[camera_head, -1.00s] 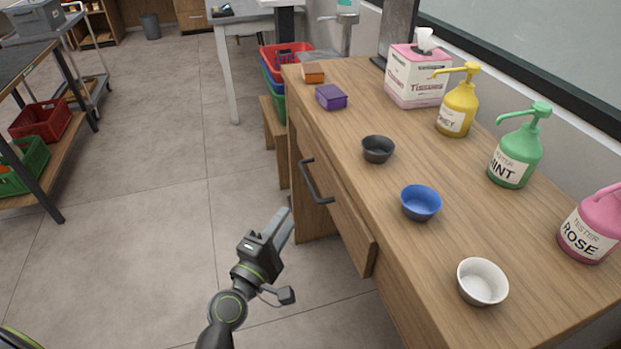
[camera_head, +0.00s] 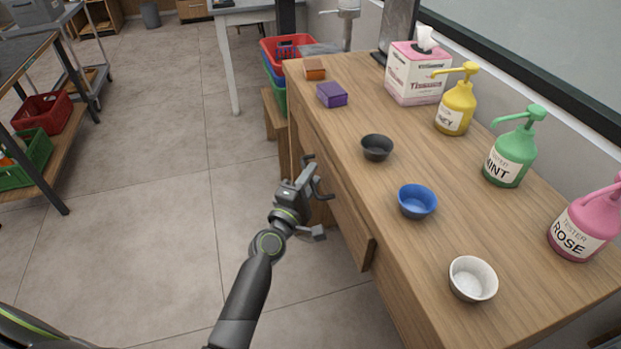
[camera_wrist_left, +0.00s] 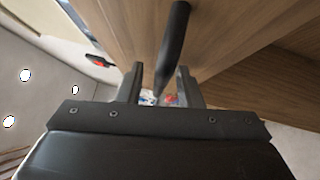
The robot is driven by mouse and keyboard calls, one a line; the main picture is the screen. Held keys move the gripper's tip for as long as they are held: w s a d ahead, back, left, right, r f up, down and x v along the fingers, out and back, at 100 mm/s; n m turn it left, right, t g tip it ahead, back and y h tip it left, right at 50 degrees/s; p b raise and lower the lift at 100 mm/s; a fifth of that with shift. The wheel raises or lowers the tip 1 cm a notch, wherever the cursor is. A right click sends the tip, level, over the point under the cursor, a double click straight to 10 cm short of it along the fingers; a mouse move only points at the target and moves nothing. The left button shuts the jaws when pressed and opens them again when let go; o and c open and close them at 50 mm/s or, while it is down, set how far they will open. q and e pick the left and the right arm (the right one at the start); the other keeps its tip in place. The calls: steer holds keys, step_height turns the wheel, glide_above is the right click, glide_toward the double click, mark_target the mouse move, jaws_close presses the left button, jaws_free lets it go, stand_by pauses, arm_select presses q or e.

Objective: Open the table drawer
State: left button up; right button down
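The wooden table (camera_head: 437,285) runs along the right side of the head view. Its drawer front (camera_head: 350,222) faces left and carries a dark bar handle (camera_head: 324,190). I cannot tell whether the drawer is fully closed. My left gripper (camera_head: 311,172) is at the handle and partly covers it. In the left wrist view, its two fingers (camera_wrist_left: 158,82) are apart, with the handle (camera_wrist_left: 175,45) reaching down between them. I see gaps beside the bar, so the fingers do not look clamped on it. My right gripper is not in view.
On the tabletop stand black (camera_head: 376,148), blue (camera_head: 417,201) and white (camera_head: 473,278) bowls, small boxes, a tissue box (camera_head: 418,75) and pump bottles. Stacked crates (camera_head: 284,52) stand past the table's far end.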

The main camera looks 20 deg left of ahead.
arm_select(q)
steer(key=shift+c, duration=0.2)
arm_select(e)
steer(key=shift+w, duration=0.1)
arm_select(q)
jaws_close()
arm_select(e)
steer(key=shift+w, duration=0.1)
